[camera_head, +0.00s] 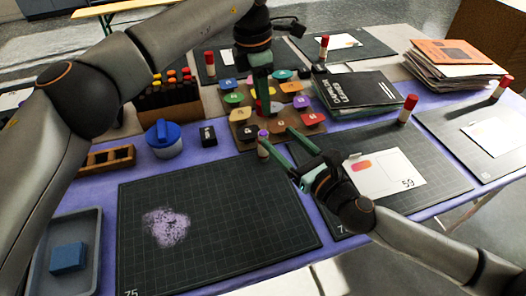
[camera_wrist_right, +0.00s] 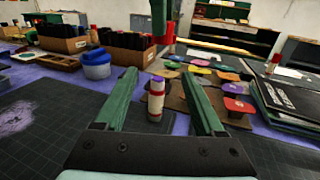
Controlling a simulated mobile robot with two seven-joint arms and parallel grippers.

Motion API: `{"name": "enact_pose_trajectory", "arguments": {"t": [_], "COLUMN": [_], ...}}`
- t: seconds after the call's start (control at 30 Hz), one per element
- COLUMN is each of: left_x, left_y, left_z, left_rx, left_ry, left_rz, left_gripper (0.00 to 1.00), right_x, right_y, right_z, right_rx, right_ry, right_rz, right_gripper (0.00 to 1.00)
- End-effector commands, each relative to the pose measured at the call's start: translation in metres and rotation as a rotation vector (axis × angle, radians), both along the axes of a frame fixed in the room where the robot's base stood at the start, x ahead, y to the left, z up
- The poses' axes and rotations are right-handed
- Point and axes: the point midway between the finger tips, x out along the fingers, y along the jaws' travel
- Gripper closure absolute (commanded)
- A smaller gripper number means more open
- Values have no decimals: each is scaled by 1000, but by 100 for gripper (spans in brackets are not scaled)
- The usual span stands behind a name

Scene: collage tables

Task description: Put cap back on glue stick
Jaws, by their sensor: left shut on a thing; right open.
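An uncapped glue stick (camera_head: 263,146) with a purple top stands upright on the purple table. It also shows in the right wrist view (camera_wrist_right: 156,100), between the fingers and a little beyond their tips. My right gripper (camera_head: 276,134) (camera_wrist_right: 159,76) is open and empty, with its fingers pointed at the stick and apart from it. My left gripper (camera_head: 262,100) is shut on a red cap (camera_wrist_right: 162,39), mostly hidden by the fingers in the head view. It points down, holding the cap above and beyond the glue stick, not touching it.
Behind the stick lies a board of coloured pieces (camera_head: 243,131). A blue-lidded tub (camera_head: 164,139) and black box (camera_head: 208,135) stand left. Black mats (camera_head: 270,215) lie in front. Other red-capped glue sticks (camera_head: 407,110) stand right and behind, near a dark book (camera_head: 352,92).

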Motion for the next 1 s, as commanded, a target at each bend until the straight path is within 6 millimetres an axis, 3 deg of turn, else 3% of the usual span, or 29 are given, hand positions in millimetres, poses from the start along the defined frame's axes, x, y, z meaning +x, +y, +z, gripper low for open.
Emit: {"name": "enact_pose_trajectory", "arguments": {"t": [0.27,0.63,1.0], "left_x": [0,0,0], "left_y": [0,0,0], "left_z": [0,0,0], "left_rx": [0,0,0], "left_ry": [0,0,0], "left_rz": [0,0,0], "left_gripper": [100,100,100], "right_x": [0,-1,3], "right_y": [0,0,2], "right_z": [-6,-56,-81], "right_rx": [0,2,2], "right_ry": [1,6,2], "right_rz": [-2,-2,-2], "right_gripper": [29,29,29]}}
